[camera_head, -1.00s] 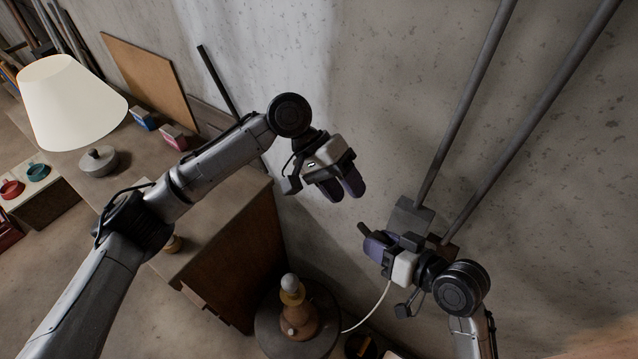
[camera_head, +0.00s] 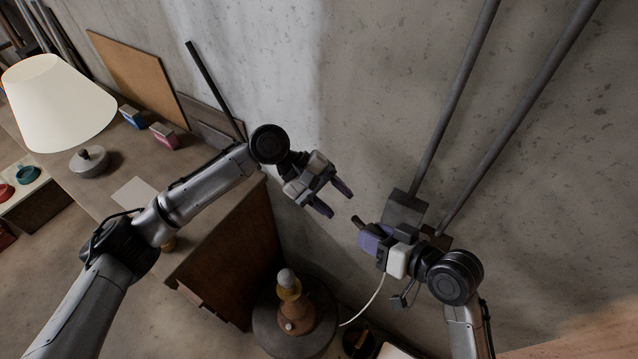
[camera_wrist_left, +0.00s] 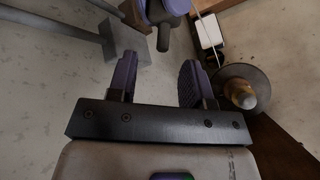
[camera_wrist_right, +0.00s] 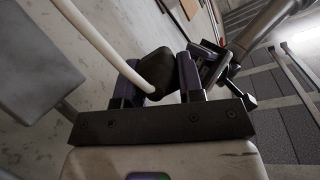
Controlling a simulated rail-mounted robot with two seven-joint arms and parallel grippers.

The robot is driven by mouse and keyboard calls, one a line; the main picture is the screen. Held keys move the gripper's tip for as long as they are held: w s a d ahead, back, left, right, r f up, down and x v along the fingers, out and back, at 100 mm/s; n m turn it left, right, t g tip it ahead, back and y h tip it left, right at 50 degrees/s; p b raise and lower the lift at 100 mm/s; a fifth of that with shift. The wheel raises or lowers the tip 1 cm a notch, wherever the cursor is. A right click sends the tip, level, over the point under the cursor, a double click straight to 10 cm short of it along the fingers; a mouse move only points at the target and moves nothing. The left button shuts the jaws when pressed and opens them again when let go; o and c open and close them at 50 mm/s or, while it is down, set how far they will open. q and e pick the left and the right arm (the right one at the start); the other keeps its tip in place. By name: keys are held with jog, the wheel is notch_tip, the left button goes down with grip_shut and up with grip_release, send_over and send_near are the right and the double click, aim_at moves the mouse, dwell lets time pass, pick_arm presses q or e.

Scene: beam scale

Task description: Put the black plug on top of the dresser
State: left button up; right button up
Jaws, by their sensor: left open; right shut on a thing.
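The black plug (camera_wrist_right: 154,72) is held between the fingers of my right gripper (camera_wrist_right: 158,78). Its white cable runs away from it in the right wrist view. In the head view the dark end of the plug (camera_head: 359,221) sticks out of my right gripper (camera_head: 370,236), beside the wall. My left gripper (camera_head: 334,201) is open and empty, a short way up and left of the plug, its fingers pointing towards it. In the left wrist view nothing lies between its fingers (camera_wrist_left: 158,68). The brown dresser (camera_head: 243,262) stands at the left, partly behind my left arm.
On the dresser top stand a white-shaded lamp (camera_head: 60,105), a blue box (camera_head: 132,117), a pink box (camera_head: 164,136) and a flat pale sheet (camera_head: 134,194). A lamp-like figure (camera_head: 288,305) stands on a round table below. Two grey pipes (camera_head: 455,100) run along the wall.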

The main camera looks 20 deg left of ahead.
aim_at(359, 220)
pick_arm(q)
jog(key=shift+x, duration=3.1)
jog(key=c, duration=0.6)
jog(key=shift+c, duration=0.2)
pick_arm(e)
jog(key=o, duration=1.1)
jog(key=shift+c, duration=0.2)
